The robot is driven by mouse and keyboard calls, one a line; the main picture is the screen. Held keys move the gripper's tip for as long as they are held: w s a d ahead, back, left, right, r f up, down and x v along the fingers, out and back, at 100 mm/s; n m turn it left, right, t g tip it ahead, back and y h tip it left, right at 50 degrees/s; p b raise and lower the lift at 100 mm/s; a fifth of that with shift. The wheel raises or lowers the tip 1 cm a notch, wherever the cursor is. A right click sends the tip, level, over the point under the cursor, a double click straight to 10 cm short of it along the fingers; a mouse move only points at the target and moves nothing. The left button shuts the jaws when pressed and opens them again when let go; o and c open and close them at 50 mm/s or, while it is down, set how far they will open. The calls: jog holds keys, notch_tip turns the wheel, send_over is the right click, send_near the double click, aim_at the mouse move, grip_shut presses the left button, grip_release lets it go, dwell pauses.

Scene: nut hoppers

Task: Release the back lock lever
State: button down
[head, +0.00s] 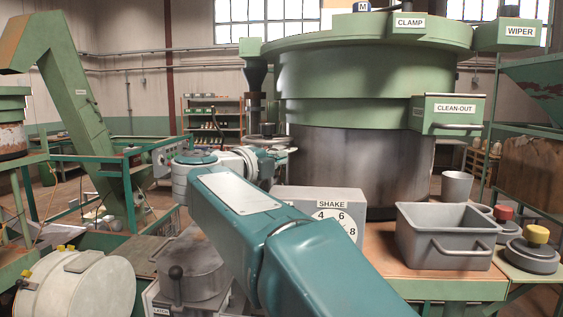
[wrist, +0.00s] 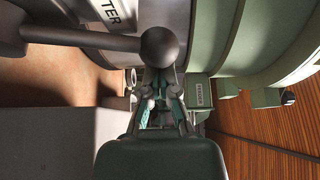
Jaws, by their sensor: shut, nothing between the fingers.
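A lever with a dark round ball knob (wrist: 160,47) on a grey rod (wrist: 85,38) reaches in from the left in the wrist view. No label marks it as the back lock lever, so I cannot confirm that. My gripper (wrist: 160,92) is shut and empty, just below the knob in that picture. The knob overlaps the area of the fingertips, and I cannot tell whether they touch. In the head view my arm reaches toward the big drum's left side, and the fingers are not clearly visible there.
The green and steel drum (head: 360,165) stands close beside my wrist. A black-knobbed lever (head: 176,285) is at lower left by a LATCH label.

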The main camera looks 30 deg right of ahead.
jog(key=w+a+n+t+h, duration=0.2)
jog(key=w+a+n+t, duration=0.3)
jog(key=n, duration=0.6)
jog(key=shift+w+a+r, duration=0.15)
jog(key=shift+a+r, duration=0.2)
jog(key=shift+a, duration=1)
jog(key=shift+h, duration=0.3)
